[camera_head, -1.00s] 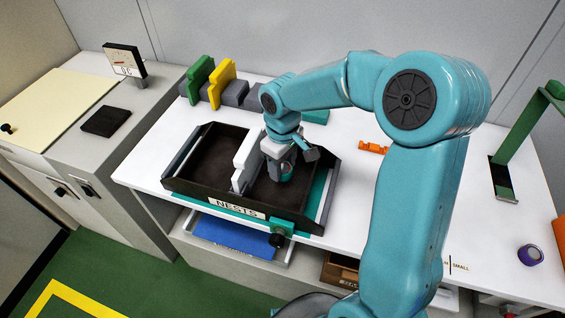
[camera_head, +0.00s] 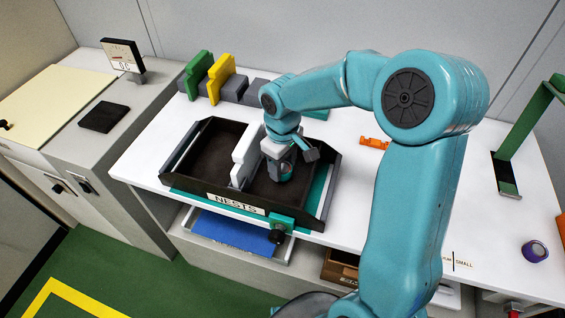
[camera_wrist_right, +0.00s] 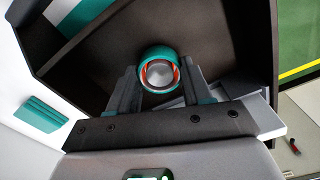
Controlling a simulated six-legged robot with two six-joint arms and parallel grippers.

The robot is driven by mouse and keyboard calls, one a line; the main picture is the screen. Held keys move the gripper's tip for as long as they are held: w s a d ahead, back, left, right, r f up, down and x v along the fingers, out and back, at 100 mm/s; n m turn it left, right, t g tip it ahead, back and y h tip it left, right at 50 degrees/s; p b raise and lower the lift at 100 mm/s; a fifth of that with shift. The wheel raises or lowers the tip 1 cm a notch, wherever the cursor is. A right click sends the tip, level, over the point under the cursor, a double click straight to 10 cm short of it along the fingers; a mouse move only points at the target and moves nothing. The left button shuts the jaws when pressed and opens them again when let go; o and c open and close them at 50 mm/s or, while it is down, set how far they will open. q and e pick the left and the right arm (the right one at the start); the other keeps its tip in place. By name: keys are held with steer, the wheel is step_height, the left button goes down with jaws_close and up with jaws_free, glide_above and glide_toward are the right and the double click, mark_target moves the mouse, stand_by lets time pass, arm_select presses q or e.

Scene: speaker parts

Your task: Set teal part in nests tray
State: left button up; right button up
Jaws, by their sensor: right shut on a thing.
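The nests tray (camera_head: 186,199) is a dark open tray with a "NESTS" label on its front wall, split by a white divider (camera_head: 244,155). My right gripper (camera_head: 282,172) points down into the compartment right of the divider. In the right wrist view, my right gripper (camera_wrist_right: 158,85) is shut on the teal part (camera_wrist_right: 157,55), a round ring with an orange inner band and a grey centre. The part is low over the dark tray floor; whether it touches the floor I cannot tell. My left gripper is out of view.
Green and yellow blocks (camera_head: 219,72) stand behind the tray. An orange piece (camera_head: 374,143) lies to its right. A purple roll (camera_head: 533,252) and a green bracket (camera_head: 524,125) are at the far right. White table is clear between them.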

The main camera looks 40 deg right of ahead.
steer(key=shift+f+b, duration=0.4)
steer(key=shift+f, duration=0.15)
steer(key=o, duration=1.3)
step_height(320, 180, up, 16)
steer(key=shift+r+p, duration=0.2)
steer(key=shift+p, duration=0.65)
